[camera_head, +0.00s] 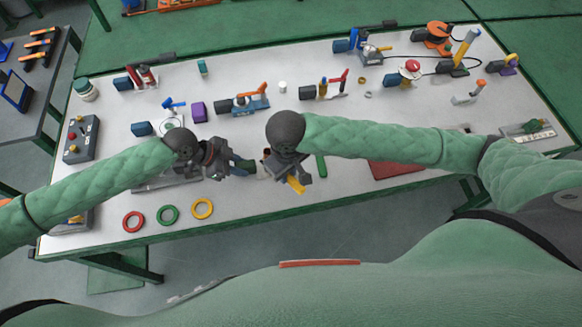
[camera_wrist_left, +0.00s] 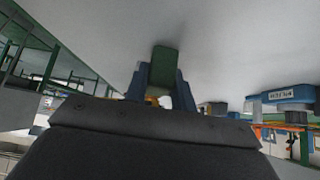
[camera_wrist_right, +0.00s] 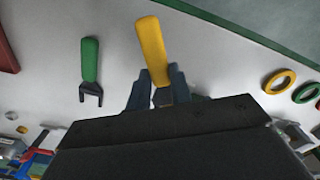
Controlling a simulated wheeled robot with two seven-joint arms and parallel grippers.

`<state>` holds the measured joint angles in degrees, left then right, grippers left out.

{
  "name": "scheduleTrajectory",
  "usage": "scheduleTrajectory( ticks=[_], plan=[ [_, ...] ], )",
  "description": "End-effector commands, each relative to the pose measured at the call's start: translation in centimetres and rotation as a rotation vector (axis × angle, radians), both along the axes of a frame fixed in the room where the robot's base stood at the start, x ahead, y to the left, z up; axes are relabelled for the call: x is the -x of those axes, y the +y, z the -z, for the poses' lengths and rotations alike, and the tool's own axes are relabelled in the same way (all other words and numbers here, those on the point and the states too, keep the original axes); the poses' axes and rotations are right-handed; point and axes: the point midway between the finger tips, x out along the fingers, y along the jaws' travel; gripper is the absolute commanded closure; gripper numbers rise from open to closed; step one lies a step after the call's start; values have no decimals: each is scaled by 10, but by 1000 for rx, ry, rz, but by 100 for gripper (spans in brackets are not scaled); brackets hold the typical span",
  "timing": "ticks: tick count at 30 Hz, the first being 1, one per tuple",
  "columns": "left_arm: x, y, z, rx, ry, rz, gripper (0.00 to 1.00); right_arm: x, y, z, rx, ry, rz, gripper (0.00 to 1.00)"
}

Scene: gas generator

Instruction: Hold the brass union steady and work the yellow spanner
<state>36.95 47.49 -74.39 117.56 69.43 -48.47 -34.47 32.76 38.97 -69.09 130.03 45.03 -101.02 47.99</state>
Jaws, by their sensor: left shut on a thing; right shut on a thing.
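My right gripper (camera_head: 291,176) is shut on the yellow spanner (camera_head: 297,187) near the table's front. In the right wrist view the yellow handle (camera_wrist_right: 152,40) sticks out beyond the fingers. My left gripper (camera_head: 230,163) is shut just to its left. In the left wrist view a dark green block (camera_wrist_left: 164,68) stands between the left fingers, with a small brass-coloured part (camera_wrist_left: 152,100) at its base, which looks like the brass union. The fingers hide most of the union and the spanner's jaw, so I cannot tell whether they touch.
A green spanner (camera_wrist_right: 90,60) lies beside the yellow one. Red (camera_head: 133,221), green (camera_head: 168,215) and yellow (camera_head: 202,209) rings lie at the front left. A red mat (camera_head: 396,170) is to the right. Several tools and fittings stand farther back. The front edge is close.

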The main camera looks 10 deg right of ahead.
Motion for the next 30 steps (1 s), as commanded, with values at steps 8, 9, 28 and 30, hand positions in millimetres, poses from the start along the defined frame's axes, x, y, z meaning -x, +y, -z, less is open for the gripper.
scheduleTrajectory(
  ticks=[8, 9, 28, 30],
  plan=[
    [0, 0, -1, 1, -1, -1, 100, 0, 0, 0, -1, -1, 0, 100],
    [0, 0, -1, 1, -1, -1, 100, 0, 0, 0, -1, -1, 0, 100],
    [0, 0, 0, 1, 0, 0, 100, 16, -9, 0, -1, 2, -25, 100],
    [0, 0, 0, 1, 0, 0, 100, 19, -10, 0, -2, 1, -29, 100]
  ],
)
